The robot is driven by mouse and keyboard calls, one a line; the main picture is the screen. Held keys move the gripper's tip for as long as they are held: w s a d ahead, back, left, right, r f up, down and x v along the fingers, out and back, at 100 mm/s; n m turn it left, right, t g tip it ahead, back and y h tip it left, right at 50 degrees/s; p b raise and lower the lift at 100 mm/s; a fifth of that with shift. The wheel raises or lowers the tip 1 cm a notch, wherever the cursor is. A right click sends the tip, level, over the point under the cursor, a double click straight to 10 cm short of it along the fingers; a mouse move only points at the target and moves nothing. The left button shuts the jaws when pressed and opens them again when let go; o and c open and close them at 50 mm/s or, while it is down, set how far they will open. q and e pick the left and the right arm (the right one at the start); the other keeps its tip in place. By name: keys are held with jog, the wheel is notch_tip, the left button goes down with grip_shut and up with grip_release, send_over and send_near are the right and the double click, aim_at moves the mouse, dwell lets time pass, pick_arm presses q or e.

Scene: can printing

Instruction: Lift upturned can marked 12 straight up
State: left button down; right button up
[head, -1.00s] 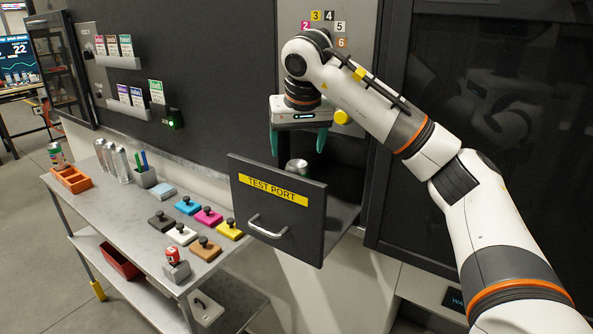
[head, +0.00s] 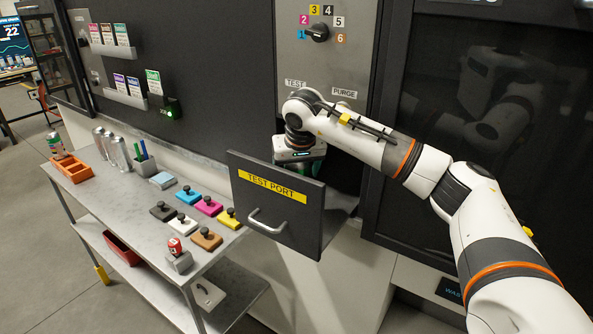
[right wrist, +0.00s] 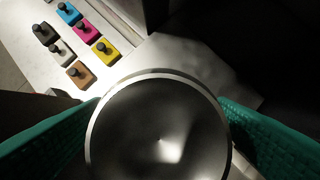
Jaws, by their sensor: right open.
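The can (right wrist: 160,130) shows in the right wrist view as a dark, concave metal end with a bright rim, so its bottom faces up. No mark 12 is visible. It stands inside the open TEST PORT drawer (head: 275,205); in the head view the drawer front and gripper hide it. My right gripper (head: 300,165) is lowered into the drawer over the can. Its green fingers lie either side of the can in the wrist view, open; whether they touch it I cannot tell. My left gripper is not in view.
The drawer front stands close before my right gripper. A dial (head: 317,33) with numbered colours is above it. The grey bench (head: 130,205) at left holds coloured stamp blocks (head: 208,206), silver cans (head: 119,152), an orange tray (head: 77,169) and a red-topped item (head: 175,247).

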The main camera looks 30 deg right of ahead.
jog(key=shift+w+f, duration=0.25)
jog(key=shift+f, duration=0.2)
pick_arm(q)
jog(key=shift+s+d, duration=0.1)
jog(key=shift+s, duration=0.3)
pick_arm(e)
jog(key=c, duration=1)
jog(key=shift+r, duration=0.15)
